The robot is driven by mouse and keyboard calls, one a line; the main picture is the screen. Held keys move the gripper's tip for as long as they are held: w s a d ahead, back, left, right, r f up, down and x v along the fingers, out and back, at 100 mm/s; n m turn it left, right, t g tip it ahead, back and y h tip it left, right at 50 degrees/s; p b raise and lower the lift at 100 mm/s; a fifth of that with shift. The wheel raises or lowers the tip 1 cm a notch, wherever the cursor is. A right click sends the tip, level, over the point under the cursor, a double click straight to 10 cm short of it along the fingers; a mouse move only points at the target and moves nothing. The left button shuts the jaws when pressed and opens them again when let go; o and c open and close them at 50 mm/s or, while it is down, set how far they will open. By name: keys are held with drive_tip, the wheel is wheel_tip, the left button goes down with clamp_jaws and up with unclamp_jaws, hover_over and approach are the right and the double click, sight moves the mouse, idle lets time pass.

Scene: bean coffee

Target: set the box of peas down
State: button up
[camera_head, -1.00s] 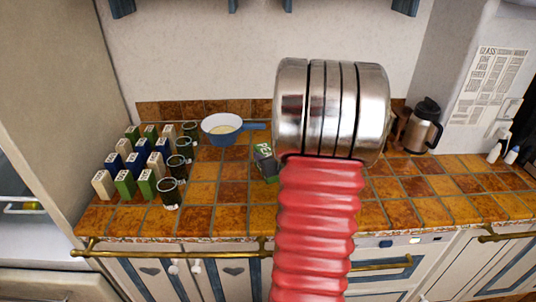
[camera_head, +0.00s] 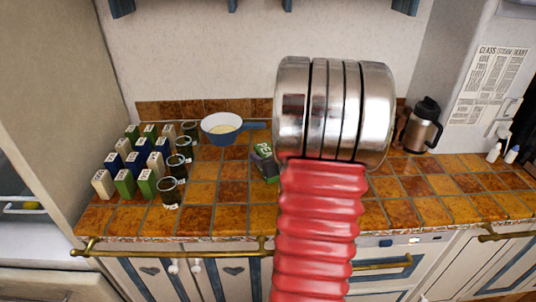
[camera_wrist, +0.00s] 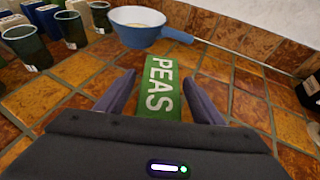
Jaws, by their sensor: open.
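The green box of peas (camera_wrist: 160,100), with white "PEAS" lettering, lies under my wrist camera at the tiled counter. My gripper (camera_wrist: 160,77) is open, one purple-grey finger on each side of the box, with gaps visible between fingers and box. The box's near end is hidden by my gripper's body. In the head view a small part of the box (camera_head: 264,151) shows just left of my red arm, which hides the rest. Whether its underside rests fully on the tiles cannot be seen.
A blue pan (camera_head: 222,134) stands behind the box, its handle pointing right. Several dark cups (camera_head: 170,192) and several white, green and blue boxes (camera_head: 125,183) stand at left. A steel coffee pot (camera_head: 421,128) is at right.

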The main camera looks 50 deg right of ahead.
drive_tip(key=v, duration=1.1)
drive_tip(key=shift+a, duration=0.15)
idle(0.4)
